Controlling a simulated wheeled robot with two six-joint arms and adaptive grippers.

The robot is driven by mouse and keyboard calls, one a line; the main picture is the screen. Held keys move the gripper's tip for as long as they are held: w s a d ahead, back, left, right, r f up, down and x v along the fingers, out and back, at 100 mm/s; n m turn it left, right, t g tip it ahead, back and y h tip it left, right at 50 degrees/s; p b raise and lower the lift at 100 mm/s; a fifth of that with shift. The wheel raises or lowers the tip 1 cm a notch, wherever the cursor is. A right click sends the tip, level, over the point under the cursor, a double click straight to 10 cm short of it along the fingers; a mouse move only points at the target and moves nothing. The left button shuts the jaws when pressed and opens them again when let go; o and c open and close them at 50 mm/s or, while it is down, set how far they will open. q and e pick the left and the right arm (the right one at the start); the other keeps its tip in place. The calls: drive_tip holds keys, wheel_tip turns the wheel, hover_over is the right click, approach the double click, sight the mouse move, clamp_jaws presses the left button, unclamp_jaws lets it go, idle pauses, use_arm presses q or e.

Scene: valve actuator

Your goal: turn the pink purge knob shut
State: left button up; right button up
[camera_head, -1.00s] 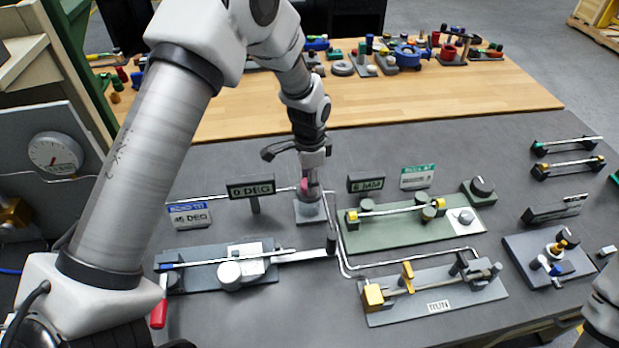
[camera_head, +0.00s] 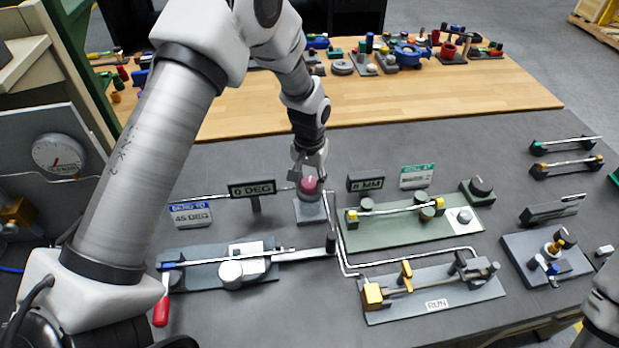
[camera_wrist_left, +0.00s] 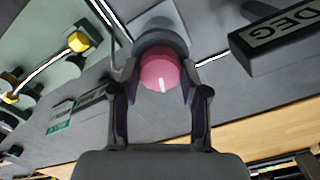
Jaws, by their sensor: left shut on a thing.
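The pink purge knob (camera_head: 309,186) sits on top of a grey post on a small square base plate (camera_head: 310,214). In the left wrist view the pink knob (camera_wrist_left: 161,72) shows a short white mark on its face. My left gripper (camera_head: 309,178) comes down over the knob from above. In the left wrist view the left gripper's fingers (camera_wrist_left: 160,92) stand on either side of the knob, shut on it. My right gripper does not show; only a part of my right arm is at the right edge.
A "0 DEG" sign (camera_head: 252,188) stands just left of the knob, and a "6 MM" sign (camera_head: 366,183) to its right. A green plate (camera_head: 400,232) with a rod lies to the right. A slide fixture (camera_head: 215,272) lies in front at left. Thin pipes run past the base.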

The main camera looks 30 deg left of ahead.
sight(310, 182)
use_arm(q)
drive_tip(key=shift+s+f+n, duration=0.15)
drive_tip(key=shift+n, duration=1.45)
drive_tip(key=o, duration=1.1)
drive_tip(key=shift+o, duration=0.2)
drive_tip(key=shift+w+r, duration=0.2)
drive_tip(key=shift+r, duration=0.3)
wheel_tip(310, 182, up, 11)
